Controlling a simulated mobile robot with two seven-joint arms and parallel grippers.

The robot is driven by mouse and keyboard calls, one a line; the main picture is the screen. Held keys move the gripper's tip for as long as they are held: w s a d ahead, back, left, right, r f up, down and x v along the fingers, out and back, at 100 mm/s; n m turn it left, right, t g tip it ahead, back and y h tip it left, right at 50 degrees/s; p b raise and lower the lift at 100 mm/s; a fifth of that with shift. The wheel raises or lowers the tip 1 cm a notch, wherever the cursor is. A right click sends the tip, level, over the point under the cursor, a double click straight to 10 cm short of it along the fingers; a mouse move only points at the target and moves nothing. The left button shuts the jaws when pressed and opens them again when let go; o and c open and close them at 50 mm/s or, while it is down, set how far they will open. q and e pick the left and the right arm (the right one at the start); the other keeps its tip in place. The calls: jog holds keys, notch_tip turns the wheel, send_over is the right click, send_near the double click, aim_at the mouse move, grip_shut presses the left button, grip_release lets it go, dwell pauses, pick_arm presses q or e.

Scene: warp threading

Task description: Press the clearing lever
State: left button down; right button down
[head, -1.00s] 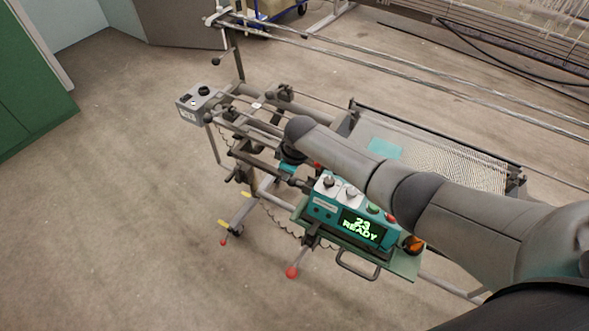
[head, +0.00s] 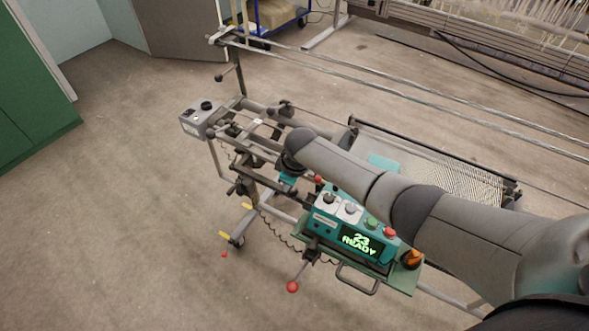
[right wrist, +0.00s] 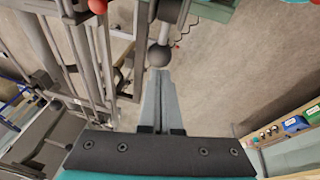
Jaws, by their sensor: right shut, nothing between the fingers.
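My right gripper (right wrist: 160,78) is shut and empty, its two fingers together, pointing up the right wrist view. No readable label shows whether this is the clearing lever. In the head view my right arm reaches in from the right over the frame, and its teal hand (head: 288,179) is partly hidden beside the control box. A lever with a red ball (head: 292,286) hangs below the box. My left gripper is not in view.
The teal control box (head: 352,228) reads "23 READY" and carries knobs and red and green buttons. A small grey box (head: 197,120) sits at the frame's left end. Long rails and a mesh panel (head: 440,172) extend right. The floor at left is open.

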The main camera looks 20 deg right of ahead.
jog(key=s+p+v, duration=0.1)
jog(key=p+v, duration=0.3)
jog(key=v, duration=0.8)
jog(key=shift+d, duration=0.35)
jog(key=shift+s+f, duration=0.15)
dwell(0.5)
